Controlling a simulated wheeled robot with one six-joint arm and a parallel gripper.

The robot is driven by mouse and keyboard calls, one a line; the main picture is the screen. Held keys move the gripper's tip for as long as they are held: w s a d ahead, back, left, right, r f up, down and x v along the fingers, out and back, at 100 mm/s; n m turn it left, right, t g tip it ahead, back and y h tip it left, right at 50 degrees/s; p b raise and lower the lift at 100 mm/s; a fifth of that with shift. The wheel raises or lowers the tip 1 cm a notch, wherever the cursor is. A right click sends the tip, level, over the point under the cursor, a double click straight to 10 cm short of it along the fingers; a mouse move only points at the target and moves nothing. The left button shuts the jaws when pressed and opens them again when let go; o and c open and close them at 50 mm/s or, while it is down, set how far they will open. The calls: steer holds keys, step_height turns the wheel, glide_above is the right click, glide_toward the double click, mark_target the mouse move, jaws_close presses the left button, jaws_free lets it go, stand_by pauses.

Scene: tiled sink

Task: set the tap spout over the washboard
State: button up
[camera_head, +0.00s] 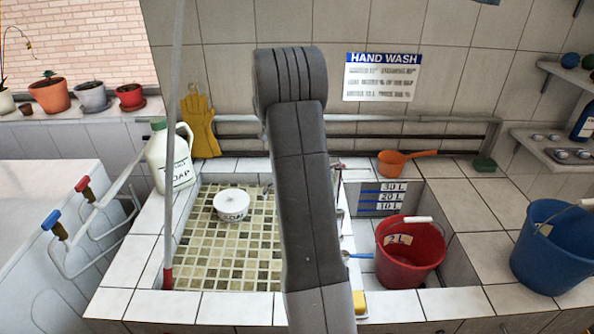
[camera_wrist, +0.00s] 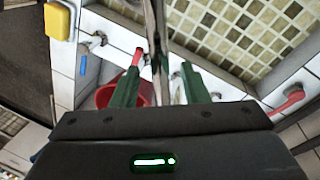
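In the wrist view, the green fingers of my gripper (camera_wrist: 160,66) stand apart. A thin grey metal bar, which looks like the tap spout (camera_wrist: 156,25), runs down between them. I cannot tell if either finger touches it. In the head view, my arm hides the gripper and most of the spout area. A blue tap handle (camera_head: 357,255) sticks out right of my arm; it also shows in the wrist view (camera_wrist: 83,65). I cannot make out a washboard; the mosaic-tiled basin (camera_head: 203,240) lies left of my arm.
A white soap pot (camera_head: 231,206) sits in the basin. A red bucket (camera_head: 407,262) stands in the right-hand well and a blue bucket (camera_head: 550,255) on the right ledge. A soap jug (camera_head: 168,165) and yellow gloves (camera_head: 201,130) are at the back left. An orange scoop (camera_head: 395,164) lies behind.

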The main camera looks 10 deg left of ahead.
step_height(320, 180, up, 14)
steer(key=w+a+b, duration=0.1)
steer(key=w, duration=0.1)
steer(key=shift+a+f, duration=0.25)
steer(key=shift+a, duration=0.15)
steer(key=shift+f, duration=0.1)
steer(key=f, duration=0.4)
steer(key=s+d+f, duration=0.1)
steer(key=f, duration=0.4)
steer(key=s+f+p, duration=0.1)
steer(key=f, duration=0.3)
steer(key=shift+d+f, duration=0.25)
steer(key=shift+d, duration=0.15)
steer(key=shift+r, duration=0.1)
step_height(320, 180, up, 13)
steer(key=w+a+b, duration=0.2)
steer(key=f, duration=0.4)
steer(key=s+d+f+p, duration=0.1)
steer(key=f, duration=0.4)
steer(key=s+d+f+p, duration=0.1)
steer(key=f, duration=0.3)
steer(key=shift+s+d+f, duration=0.1)
steer(key=shift+s+f, duration=0.05)
steer(key=shift+s+d+n, duration=0.2)
steer(key=shift+s+n, duration=0.05)
steer(key=shift+n, duration=0.15)
